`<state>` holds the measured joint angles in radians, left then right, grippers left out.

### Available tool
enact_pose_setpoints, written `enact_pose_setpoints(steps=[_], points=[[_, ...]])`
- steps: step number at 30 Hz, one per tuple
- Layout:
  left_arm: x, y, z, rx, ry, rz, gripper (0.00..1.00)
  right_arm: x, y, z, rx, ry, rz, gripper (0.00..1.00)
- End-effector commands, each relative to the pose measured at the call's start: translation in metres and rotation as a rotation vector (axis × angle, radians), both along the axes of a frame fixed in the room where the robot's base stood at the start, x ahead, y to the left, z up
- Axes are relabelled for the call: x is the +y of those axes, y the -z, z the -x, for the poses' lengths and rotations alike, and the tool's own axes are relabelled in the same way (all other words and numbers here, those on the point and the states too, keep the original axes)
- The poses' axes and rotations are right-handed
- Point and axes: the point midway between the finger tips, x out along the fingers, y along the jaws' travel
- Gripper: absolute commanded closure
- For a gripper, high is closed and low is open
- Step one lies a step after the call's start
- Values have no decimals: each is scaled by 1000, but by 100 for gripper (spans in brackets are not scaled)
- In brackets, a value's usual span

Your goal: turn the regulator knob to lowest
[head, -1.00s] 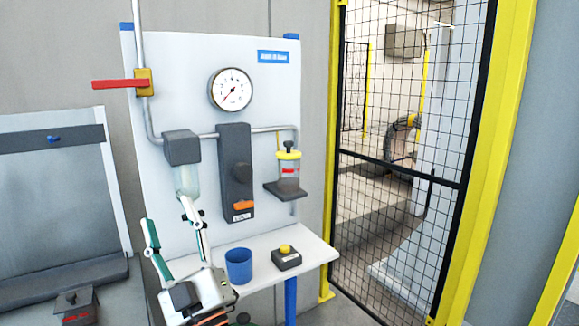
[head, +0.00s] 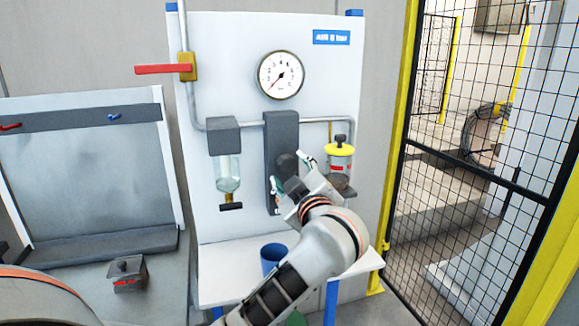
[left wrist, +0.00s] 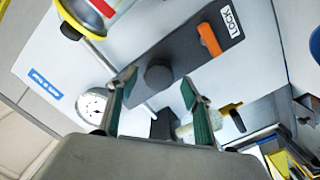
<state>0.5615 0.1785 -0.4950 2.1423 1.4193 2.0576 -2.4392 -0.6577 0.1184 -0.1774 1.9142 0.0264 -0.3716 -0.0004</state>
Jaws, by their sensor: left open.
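The regulator is a dark grey upright block (head: 282,128) on the white panel. Its round black knob (head: 287,164) also shows in the left wrist view (left wrist: 158,76). My left gripper (head: 291,172) is open in front of the knob. In the left wrist view its two green-padded fingers (left wrist: 157,88) lie on either side of the knob, and I cannot tell whether they touch it. An orange lock slider (left wrist: 209,40) sits beside a LOCK label (left wrist: 231,22); it is hidden in the head view. The gauge (head: 281,75) needle points to the lower left. My right gripper is not in view.
A clear filter bowl (head: 227,174) hangs left of the regulator and a yellow-topped lubricator (head: 340,152) stands right of it. A red valve lever (head: 163,69) sticks out at upper left. A blue cup (head: 272,256) stands on the white shelf below.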

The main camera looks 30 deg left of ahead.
Motion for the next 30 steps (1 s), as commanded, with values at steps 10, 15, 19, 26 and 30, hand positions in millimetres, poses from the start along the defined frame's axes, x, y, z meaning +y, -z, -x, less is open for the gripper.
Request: enact_pose_setpoints(steps=[10, 15, 19, 26, 30], points=[[20, 0, -18, -1, -1, 0, 51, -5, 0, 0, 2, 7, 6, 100], [20, 0, -18, -1, -1, 0, 51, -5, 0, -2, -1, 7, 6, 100], [20, 0, -18, -1, -1, 0, 69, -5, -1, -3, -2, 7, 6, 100], [20, 0, -18, -1, -1, 0, 89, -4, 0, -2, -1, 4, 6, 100], [20, 0, -18, -10, -1, 8, 89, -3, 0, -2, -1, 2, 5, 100]])
